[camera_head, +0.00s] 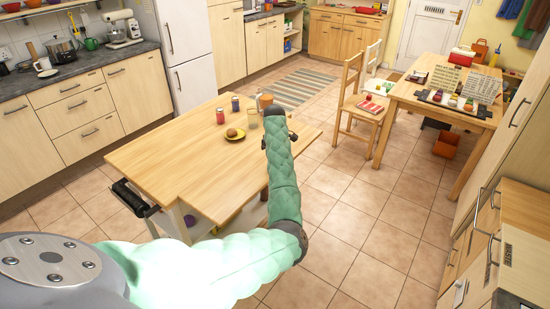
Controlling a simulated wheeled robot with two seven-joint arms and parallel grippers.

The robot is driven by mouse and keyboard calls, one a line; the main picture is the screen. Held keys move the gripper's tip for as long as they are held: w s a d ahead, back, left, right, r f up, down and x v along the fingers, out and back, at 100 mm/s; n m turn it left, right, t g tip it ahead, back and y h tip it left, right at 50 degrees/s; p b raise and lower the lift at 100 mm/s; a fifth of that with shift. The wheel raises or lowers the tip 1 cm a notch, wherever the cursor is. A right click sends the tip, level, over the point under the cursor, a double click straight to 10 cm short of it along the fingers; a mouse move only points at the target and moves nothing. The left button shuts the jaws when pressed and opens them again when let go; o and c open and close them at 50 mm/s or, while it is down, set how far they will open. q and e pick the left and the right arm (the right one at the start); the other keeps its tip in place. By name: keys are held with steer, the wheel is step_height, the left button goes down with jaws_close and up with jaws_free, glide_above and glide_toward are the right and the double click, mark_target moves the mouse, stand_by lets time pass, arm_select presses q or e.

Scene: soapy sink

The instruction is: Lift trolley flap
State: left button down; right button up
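The trolley (160,155) has a pale wooden top, a white lower frame and a black push handle (130,197) at its left end. The near-right strip of the top (228,192) juts past a step at the front-left corner and looks about level with the rest; I cannot tell for sure that it is the flap, or what supports it. My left arm, in green padding, rises from the bottom left, and its forearm stands before the trolley's near-right edge. Its gripper is mostly hidden behind the forearm, with only dark bits showing near that edge. My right gripper is out of view.
A chair (358,105) and table (440,100) stand right. Tiled floor (360,230) is clear between trolley and right-hand cabinets.

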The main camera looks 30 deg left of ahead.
arm_select(q)
steer(key=shift+a+r, duration=0.15)
steer(key=shift+r, duration=0.1)
steer(key=c, duration=1.5)
jaws_free()
steer(key=o, duration=0.3)
steer(key=shift+a, duration=0.1)
steer(key=shift+f, duration=0.1)
